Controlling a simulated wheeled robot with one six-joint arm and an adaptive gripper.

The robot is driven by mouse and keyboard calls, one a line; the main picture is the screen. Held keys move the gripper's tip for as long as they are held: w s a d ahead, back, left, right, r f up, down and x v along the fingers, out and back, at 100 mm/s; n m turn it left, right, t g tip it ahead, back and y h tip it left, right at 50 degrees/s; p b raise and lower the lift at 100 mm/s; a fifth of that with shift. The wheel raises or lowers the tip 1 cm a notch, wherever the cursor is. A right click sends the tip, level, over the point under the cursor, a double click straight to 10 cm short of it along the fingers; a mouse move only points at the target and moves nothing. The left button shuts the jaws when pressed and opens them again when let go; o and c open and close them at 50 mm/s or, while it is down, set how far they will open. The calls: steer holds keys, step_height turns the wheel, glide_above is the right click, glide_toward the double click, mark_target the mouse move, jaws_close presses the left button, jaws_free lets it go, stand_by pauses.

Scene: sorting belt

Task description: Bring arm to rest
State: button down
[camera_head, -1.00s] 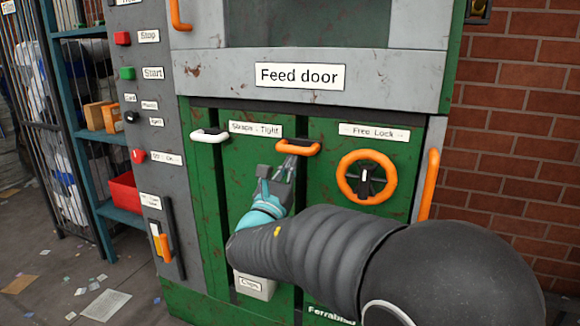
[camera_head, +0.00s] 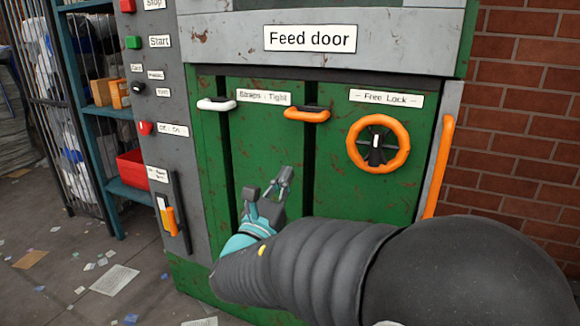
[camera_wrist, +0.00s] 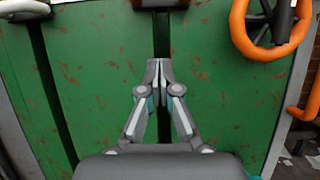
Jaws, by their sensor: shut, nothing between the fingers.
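My gripper (camera_head: 284,177) is in front of the machine's green lower panel (camera_head: 340,185), below the orange strap handle (camera_head: 307,114) and apart from it. In the wrist view my gripper (camera_wrist: 158,64) has its fingertips together, with nothing between them. My dark arm reaches in from the lower right of the head view. The wrist view shows the green panel (camera_wrist: 230,100) behind the fingers, with a dark vertical slot near the middle.
A white handle (camera_head: 216,105) is left of the orange one. An orange handwheel (camera_head: 378,144) and a vertical orange bar (camera_head: 439,165) are to the right. A control column with red and green buttons (camera_head: 133,42) and a shelf with a red bin (camera_head: 131,168) stand left.

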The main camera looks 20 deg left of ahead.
steer(key=shift+s+f, duration=0.1)
steer(key=shift+s, duration=0.2)
steer(key=w+d+m+g+h, duration=0.2)
steer(key=d+m+g+h, duration=0.6)
steer(key=d, duration=1)
steer(key=s+d+f+m+g, duration=0.1)
steer(key=s+d+m+g, duration=0.15)
steer(key=d, duration=0.25)
steer(key=s+d+f+m+g+p, duration=0.1)
steer(key=d+f+m, duration=0.15)
steer(key=d, duration=0.25)
steer(key=s+d+f+m+g, duration=0.1)
steer(key=d+m+g, duration=0.15)
steer(key=d, duration=0.25)
steer(key=s+d+f+m+g, duration=0.2)
steer(key=s+d+f+m, duration=0.1)
steer(key=s+d+m, duration=0.25)
steer(key=s+f+m+y, duration=0.1)
steer(key=s+m+y, duration=0.4)
steer(key=s+m, duration=0.2)
steer(key=s+a+f+m+g+y+p, duration=0.1)
steer(key=s+f+m+y, duration=0.1)
steer(key=s+m+y, duration=0.3)
steer(key=shift+s+a+f+m, duration=0.25)
steer(key=shift+s+m, duration=0.75)
